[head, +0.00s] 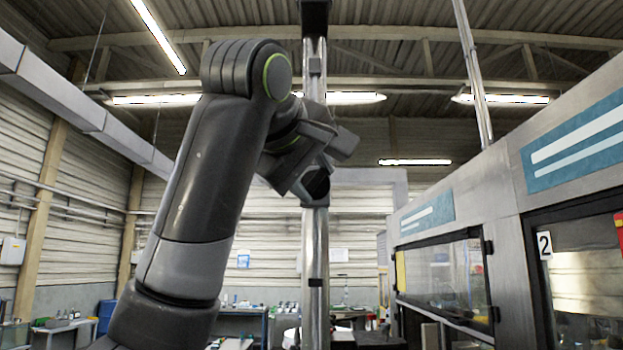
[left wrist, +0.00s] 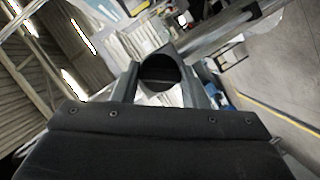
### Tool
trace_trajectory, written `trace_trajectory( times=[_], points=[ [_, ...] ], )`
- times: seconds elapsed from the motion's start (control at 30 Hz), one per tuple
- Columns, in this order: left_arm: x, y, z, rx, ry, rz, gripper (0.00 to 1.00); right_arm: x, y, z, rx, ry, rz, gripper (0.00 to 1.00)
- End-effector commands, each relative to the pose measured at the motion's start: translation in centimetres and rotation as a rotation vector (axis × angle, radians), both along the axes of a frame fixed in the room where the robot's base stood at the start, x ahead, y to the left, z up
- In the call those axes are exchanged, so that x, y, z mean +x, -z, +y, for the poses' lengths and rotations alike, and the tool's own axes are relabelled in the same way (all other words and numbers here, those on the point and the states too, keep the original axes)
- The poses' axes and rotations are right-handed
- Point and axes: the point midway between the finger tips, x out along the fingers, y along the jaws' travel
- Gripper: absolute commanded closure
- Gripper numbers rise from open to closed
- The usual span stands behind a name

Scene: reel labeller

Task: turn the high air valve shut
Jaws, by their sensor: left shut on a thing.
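The high air valve (head: 317,184) is a small dark piece on the upright metal pipe (head: 315,250), near the middle of the head view. My left gripper (head: 312,172) is raised against the pipe and shut on the valve. In the left wrist view the valve (left wrist: 160,68) shows as a dark rounded piece between the two grey fingers of my left gripper (left wrist: 160,88). The gripper and wrist partly hide the valve in the head view, so the angle of its handle is hard to tell. My right gripper is not in view.
A machine cabinet (head: 455,200) with windows and blue panels stands along the right. Workbenches (head: 245,312) stand at the back, low in the head view. The air around the upper pipe is mostly clear. My left arm covers much of the left middle.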

Motion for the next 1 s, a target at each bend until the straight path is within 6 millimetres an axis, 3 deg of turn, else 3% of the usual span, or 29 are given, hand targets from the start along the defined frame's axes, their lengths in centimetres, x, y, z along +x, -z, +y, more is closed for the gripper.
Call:
trace_trajectory(
  times=[0.6,1.0],
  points=[
    [0.0,-0.16,-0.34,0.579,-0.001,0.004,0.83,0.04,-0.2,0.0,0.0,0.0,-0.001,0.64],
    [-0.01,-0.21,-0.48,0.845,0.0,0.0,0.83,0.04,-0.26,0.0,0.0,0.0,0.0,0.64]
  ],
)
